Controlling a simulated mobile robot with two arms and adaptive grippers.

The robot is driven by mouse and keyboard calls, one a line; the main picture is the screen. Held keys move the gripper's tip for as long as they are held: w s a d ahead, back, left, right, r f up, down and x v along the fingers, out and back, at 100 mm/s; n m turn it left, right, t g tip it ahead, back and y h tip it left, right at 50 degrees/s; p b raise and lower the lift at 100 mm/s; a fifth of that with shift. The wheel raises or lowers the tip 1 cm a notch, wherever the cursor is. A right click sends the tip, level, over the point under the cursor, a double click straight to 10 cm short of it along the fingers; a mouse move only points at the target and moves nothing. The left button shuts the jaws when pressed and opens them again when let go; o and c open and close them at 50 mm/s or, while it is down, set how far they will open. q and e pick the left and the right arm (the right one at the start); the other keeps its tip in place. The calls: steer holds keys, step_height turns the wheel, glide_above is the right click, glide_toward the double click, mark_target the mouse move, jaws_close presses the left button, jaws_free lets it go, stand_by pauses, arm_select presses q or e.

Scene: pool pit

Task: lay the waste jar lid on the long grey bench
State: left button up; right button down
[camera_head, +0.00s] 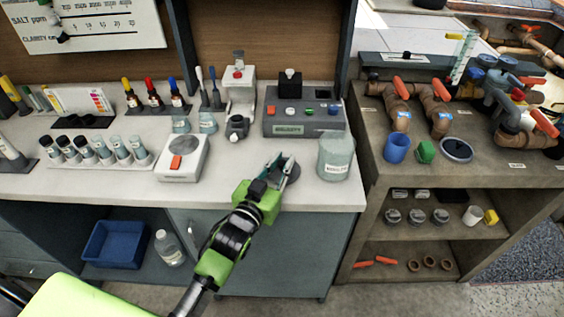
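The waste jar (336,160), pale, cloudy and labelled, stands upright near the right end of the long grey bench (315,192). A dark grey round piece, which looks like the waste jar lid (294,174), shows just left of the jar, at or just above the bench top. My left gripper (281,165) is over it and hides its left part. The fingers show a gap near their tips, but whether they grip the lid is hidden. My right gripper is not in view.
A white scale (183,158) stands left of my gripper and a grey control box (304,120) behind it. Vial racks and dropper bottles fill the bench's left and back. Bare bench lies between the scale and the gripper. A brown pipe bench (420,172) adjoins at right.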

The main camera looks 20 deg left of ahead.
arm_select(q)
steer(key=o, duration=0.4)
steer(key=shift+c, duration=0.2)
steer(key=s, duration=0.3)
steer(key=s+b, duration=0.1)
steer(key=s, duration=0.3)
steer(key=s+a, duration=0.1)
steer(key=s, duration=0.2)
steer(key=shift+s+a+r, duration=0.1)
steer(key=shift+s+r, duration=0.15)
steer(key=shift+s, duration=0.05)
steer(key=shift+s+a+r, duration=0.1)
steer(key=shift+s+r, duration=0.1)
steer(key=shift+s, duration=0.5)
steer(key=shift+f, duration=0.1)
